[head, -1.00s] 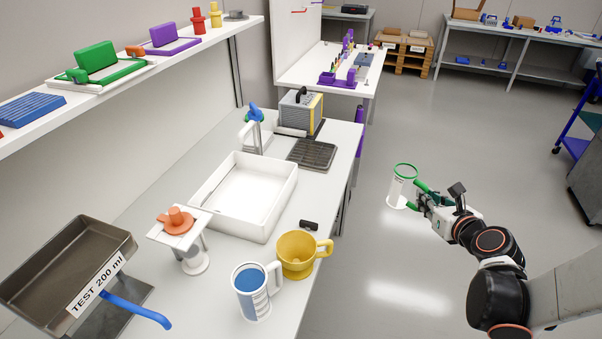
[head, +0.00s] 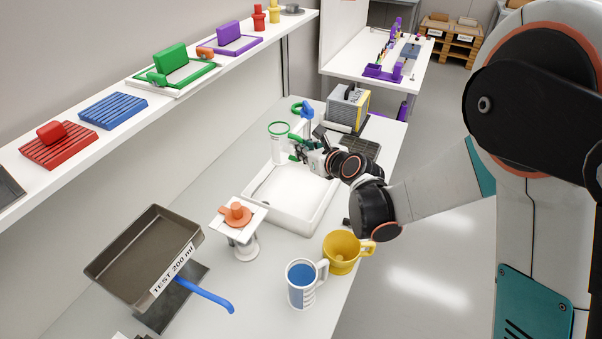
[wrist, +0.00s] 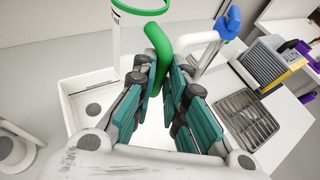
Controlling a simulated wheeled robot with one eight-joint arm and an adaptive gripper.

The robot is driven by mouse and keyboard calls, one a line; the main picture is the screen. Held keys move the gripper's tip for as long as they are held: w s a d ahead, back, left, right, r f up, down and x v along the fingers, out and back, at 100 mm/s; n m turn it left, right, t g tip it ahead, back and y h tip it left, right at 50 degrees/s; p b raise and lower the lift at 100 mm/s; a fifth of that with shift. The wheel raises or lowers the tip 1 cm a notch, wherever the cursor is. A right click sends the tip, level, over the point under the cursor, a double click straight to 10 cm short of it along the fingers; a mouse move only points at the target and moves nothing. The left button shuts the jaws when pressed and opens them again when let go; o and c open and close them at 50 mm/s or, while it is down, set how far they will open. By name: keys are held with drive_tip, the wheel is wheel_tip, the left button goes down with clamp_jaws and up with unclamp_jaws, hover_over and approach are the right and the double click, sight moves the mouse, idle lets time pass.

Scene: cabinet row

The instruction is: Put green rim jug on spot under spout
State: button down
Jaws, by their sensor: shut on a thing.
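The green rim jug (head: 278,146) is a pale cylinder with a green rim and green handle. My gripper (head: 297,147) is shut on its handle (wrist: 158,55) and holds the jug upright above the far-left part of the white sink basin (head: 262,193). In the wrist view, the jug's body (wrist: 128,38) is cut off at the top. The white spout (wrist: 198,48) with a blue knob (wrist: 228,22) stands just right of the handle. The spot under the spout cannot be made out; my gripper covers part of the basin.
A black grate (wrist: 247,117) and a grey-yellow box (head: 347,106) stand right of the sink. Near it are a white stand with an orange top (head: 237,213), a blue-filled mug (head: 301,285) and a yellow mug (head: 343,252). A shelf (head: 200,98) runs along the left wall.

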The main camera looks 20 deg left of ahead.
wheel_tip(320, 180, down, 14)
drive_tip(key=b, duration=0.4)
drive_tip(key=shift+r, duration=0.2)
drive_tip(key=w, duration=0.1)
drive_tip(key=w+b, duration=0.1)
drive_tip(key=w, duration=0.1)
drive_tip(key=shift+d+r, duration=0.2)
drive_tip(key=shift+w, duration=0.8)
drive_tip(key=w, duration=0.2)
drive_tip(key=w+b, duration=0.1)
drive_tip(key=shift+w+d, duration=0.2)
drive_tip(key=shift+w, duration=0.2)
drive_tip(key=shift+s+f+b, duration=0.15)
drive_tip(key=shift+f+b, duration=0.45)
drive_tip(key=shift+r, duration=0.1)
